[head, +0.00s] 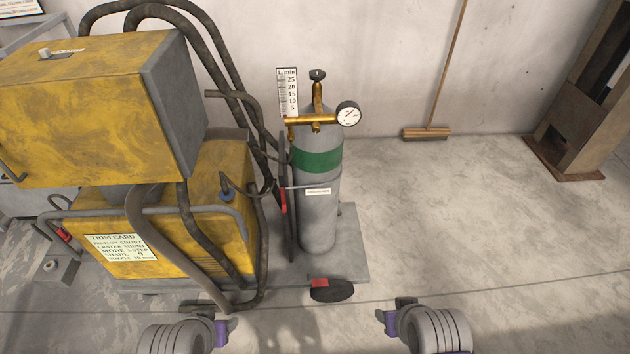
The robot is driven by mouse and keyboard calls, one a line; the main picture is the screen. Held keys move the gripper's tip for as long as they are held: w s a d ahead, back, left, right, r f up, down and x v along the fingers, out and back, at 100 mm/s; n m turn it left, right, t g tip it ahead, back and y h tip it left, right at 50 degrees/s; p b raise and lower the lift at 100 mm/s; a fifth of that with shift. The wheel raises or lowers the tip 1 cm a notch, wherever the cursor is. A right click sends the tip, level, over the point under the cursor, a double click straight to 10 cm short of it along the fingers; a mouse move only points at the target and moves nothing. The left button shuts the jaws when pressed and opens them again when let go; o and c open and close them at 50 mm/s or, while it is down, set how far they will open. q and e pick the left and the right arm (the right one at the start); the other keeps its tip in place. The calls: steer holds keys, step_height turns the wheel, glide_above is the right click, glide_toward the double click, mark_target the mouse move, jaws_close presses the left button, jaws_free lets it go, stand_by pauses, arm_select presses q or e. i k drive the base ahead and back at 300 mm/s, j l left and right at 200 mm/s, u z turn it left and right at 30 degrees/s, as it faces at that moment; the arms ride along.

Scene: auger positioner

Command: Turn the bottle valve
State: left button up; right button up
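A grey gas bottle (319,205) with a green band stands upright on a cart behind the yellow machine's right side. Its dark valve knob (317,75) sits at the very top, above a brass stem (317,97). A brass regulator with a round gauge (348,113) and a flow scale (288,92) is fitted just below the knob. My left gripper (218,318) and my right gripper (393,313) are low at the picture's bottom edge, far from the knob and touching nothing visible. Their finger gaps are too small and foreshortened to judge.
A yellow welding machine (85,105) with thick dark hoses (222,60) crowds the bottle's left. The cart plate (350,245) has a black wheel (332,291) in front. A broom (426,133) leans on the wall. The floor to the right is clear up to a steel column (590,100).

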mark_target(317, 75)
steer(key=l+u, duration=0.15)
steer(key=u, duration=0.65)
steer(key=l+u, duration=0.35)
steer(key=l, duration=0.2)
steer(key=l+u, duration=0.35)
steer(key=l, duration=0.2)
